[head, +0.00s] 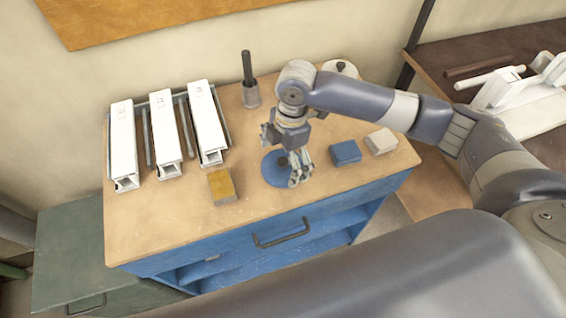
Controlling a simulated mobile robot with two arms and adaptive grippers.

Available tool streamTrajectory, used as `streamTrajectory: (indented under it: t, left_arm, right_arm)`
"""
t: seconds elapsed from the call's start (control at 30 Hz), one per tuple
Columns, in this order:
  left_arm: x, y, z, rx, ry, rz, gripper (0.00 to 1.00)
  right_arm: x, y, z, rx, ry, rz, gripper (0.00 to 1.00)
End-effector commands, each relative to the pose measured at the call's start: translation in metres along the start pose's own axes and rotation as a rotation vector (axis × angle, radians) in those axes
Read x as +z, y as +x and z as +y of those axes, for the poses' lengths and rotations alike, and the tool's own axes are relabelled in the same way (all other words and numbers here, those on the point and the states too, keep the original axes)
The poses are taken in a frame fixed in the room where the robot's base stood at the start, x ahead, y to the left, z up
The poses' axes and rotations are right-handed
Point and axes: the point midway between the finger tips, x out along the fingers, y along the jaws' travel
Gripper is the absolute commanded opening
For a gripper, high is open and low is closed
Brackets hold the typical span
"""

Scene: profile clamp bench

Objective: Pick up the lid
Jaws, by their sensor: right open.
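A round blue lid (272,174) with a dark knob lies on the wooden top of the blue bench (240,208). My right gripper (299,178) points down over the right part of the lid. Its fingers are open and hide part of the lid; I cannot tell whether they touch it. A pale round piece with a dark knob (341,67) stands at the back, partly hidden behind my right arm. My left gripper is not in view.
Several white profiles (165,140) lie in a rack at the left. A yellow block (221,186), a blue block (345,152) and a white block (381,141) lie around the lid. A metal cup (251,95) with a dark rod stands behind. The bench's front left is clear.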

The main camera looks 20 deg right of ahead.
Motion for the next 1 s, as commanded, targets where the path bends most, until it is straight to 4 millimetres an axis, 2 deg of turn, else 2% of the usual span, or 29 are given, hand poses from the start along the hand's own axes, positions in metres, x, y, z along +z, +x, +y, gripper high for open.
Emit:
streamTrajectory:
  t: [0.27, 0.37, 0.5, 0.6, 0.8, 1.0]
  left_arm:
    - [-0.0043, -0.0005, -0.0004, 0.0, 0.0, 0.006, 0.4]
    - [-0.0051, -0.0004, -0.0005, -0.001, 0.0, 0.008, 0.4]
    - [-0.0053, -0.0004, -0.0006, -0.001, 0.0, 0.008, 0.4]
    - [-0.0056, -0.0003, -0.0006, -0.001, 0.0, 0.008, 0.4]
    - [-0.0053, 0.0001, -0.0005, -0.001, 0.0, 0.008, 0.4]
    - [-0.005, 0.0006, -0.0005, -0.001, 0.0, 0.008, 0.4]
  right_arm:
    - [0.0003, 0.0053, 0.0004, 0.002, 0.0, -0.001, 1.0]
    - [0.0002, 0.0052, 0.0004, 0.002, 0.0, -0.001, 0.82]
    - [0.0001, 0.005, 0.0003, 0.001, 0.0, -0.001, 0.51]
    - [0.0002, 0.0058, 0.0, 0.001, 0.0, -0.001, 0.39]
    - [0.0004, 0.0079, -0.0004, -0.001, 0.001, -0.001, 0.27]
    - [0.0006, 0.0098, -0.0008, -0.002, 0.001, -0.002, 0.24]
